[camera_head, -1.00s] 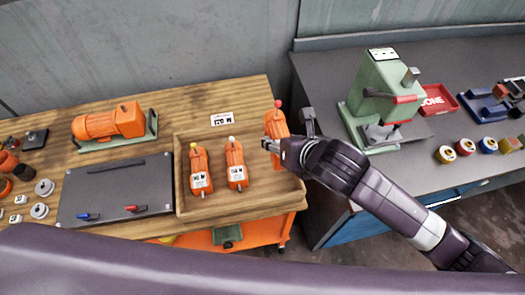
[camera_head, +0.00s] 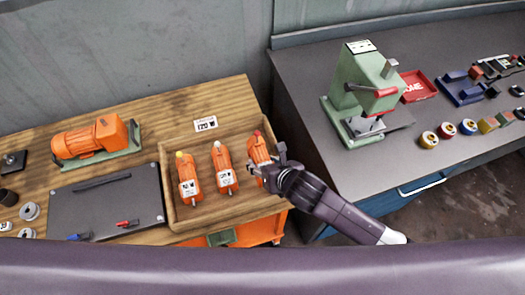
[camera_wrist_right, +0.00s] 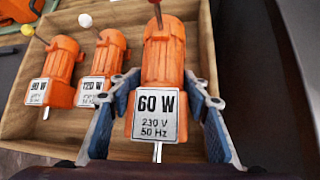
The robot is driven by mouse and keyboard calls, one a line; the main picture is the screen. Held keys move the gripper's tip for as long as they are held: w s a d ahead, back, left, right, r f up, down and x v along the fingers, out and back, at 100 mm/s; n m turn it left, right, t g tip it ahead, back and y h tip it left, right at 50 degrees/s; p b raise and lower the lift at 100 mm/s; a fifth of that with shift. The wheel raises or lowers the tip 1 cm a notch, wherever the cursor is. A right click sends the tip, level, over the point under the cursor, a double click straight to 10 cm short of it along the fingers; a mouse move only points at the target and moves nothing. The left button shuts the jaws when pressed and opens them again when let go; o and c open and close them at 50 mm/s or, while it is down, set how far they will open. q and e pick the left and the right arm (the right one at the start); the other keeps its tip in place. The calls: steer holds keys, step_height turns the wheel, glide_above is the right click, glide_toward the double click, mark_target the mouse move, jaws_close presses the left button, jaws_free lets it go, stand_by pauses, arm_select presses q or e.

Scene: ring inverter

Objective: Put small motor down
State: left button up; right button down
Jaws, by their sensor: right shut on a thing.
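My right gripper (camera_wrist_right: 160,125) is shut on a small orange motor (camera_wrist_right: 163,55) labelled 60 W, which has a red knob. In the head view this motor (camera_head: 258,148) is at the right end of a shallow wooden tray (camera_head: 200,216), over or in it; I cannot tell whether it touches the tray floor. Two similar orange motors lie in the tray to its left: one with a white knob (camera_head: 224,168) and one with a yellow knob (camera_head: 188,180). In the right wrist view the yellow-knob motor (camera_wrist_right: 60,70) reads 90 W. My left gripper is not in view.
A green press (camera_head: 365,90), a red tray (camera_head: 418,85) and several coloured rolls are on the dark bench at right.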

steer(key=shift+w+a+f, duration=0.1)
steer(key=shift+f, duration=2.35)
steer(key=c, duration=1.3)
jaws_free()
steer(key=shift+f, duration=0.25)
steer(key=shift+s, duration=0.2)
steer(key=shift+r, duration=0.1)
steer(key=v, duration=1.2)
steer(key=shift+b, duration=0.3)
